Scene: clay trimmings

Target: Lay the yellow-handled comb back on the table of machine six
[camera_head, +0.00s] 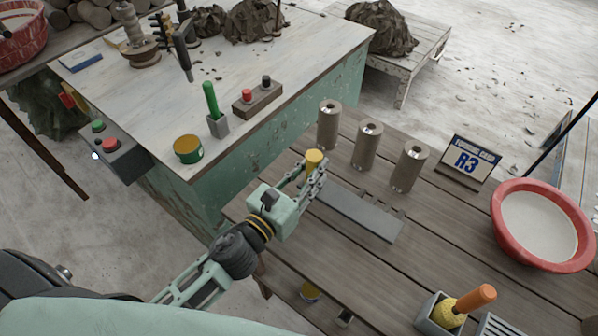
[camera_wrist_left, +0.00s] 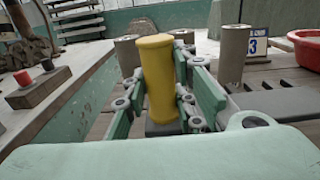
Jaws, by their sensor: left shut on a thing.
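The yellow-handled comb shows its upright yellow handle (camera_head: 314,162) between the fingers of my left gripper (camera_head: 311,177), which is shut on it. In the left wrist view, the yellow handle (camera_wrist_left: 158,85) stands between the green fingers, with a grey block at its foot. The gripper is over the left end of the slatted wooden table (camera_head: 445,225). A flat grey bar (camera_head: 358,212) extends right from under the gripper; I cannot tell whether it is joined to the handle. No sign for machine six can be read. My right gripper is out of view.
Several grey clay cylinders (camera_head: 366,146) stand behind the grey bar. An R3 sign (camera_head: 467,162) and a red basin (camera_head: 541,226) are to the right. A sponge box (camera_head: 440,314) is at the front. A green-sided workbench (camera_head: 272,140) with a tin (camera_head: 188,149) stands left.

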